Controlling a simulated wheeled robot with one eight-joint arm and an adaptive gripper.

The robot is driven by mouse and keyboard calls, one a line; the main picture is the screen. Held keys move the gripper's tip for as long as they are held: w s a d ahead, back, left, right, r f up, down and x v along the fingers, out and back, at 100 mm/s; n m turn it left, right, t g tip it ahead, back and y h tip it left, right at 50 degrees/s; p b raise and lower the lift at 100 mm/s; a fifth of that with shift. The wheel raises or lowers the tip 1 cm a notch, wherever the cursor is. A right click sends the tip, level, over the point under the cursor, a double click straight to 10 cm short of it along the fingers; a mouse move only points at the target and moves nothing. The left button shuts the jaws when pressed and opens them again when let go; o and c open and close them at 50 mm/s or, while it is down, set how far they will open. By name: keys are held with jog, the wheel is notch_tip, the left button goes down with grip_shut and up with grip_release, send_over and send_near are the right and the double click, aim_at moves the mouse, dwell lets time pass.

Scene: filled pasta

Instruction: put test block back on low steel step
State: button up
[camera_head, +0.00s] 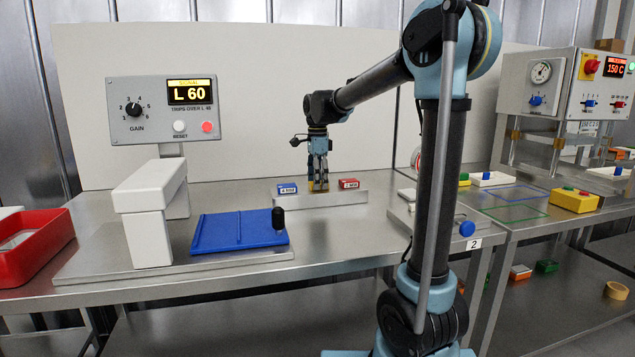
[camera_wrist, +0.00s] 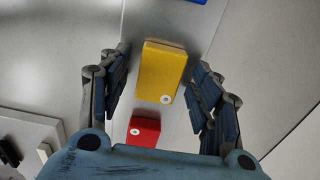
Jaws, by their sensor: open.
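Three small blocks stand in a row on the low steel step (camera_head: 335,200) at the back of the middle table: a blue block (camera_head: 287,188), a yellow block (camera_head: 318,188) and a red block (camera_head: 349,184). My gripper (camera_head: 318,178) points down over the yellow block. In the wrist view the yellow block (camera_wrist: 163,70) sits between the open fingers of my gripper (camera_wrist: 160,60), with a gap on each side. The red block (camera_wrist: 144,130) is below it there, and an edge of the blue block (camera_wrist: 190,1) shows at the top.
A white arch-shaped housing (camera_head: 150,210) and a blue plate with a black knob (camera_head: 238,232) stand at the left front. Behind them is a display panel (camera_head: 165,110) reading L 60. A red bin (camera_head: 35,250) is at far left. Bare tabletop lies before the step.

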jog(key=shift+r, duration=0.1)
notch_tip(320, 180, up, 12)
dwell(0.5)
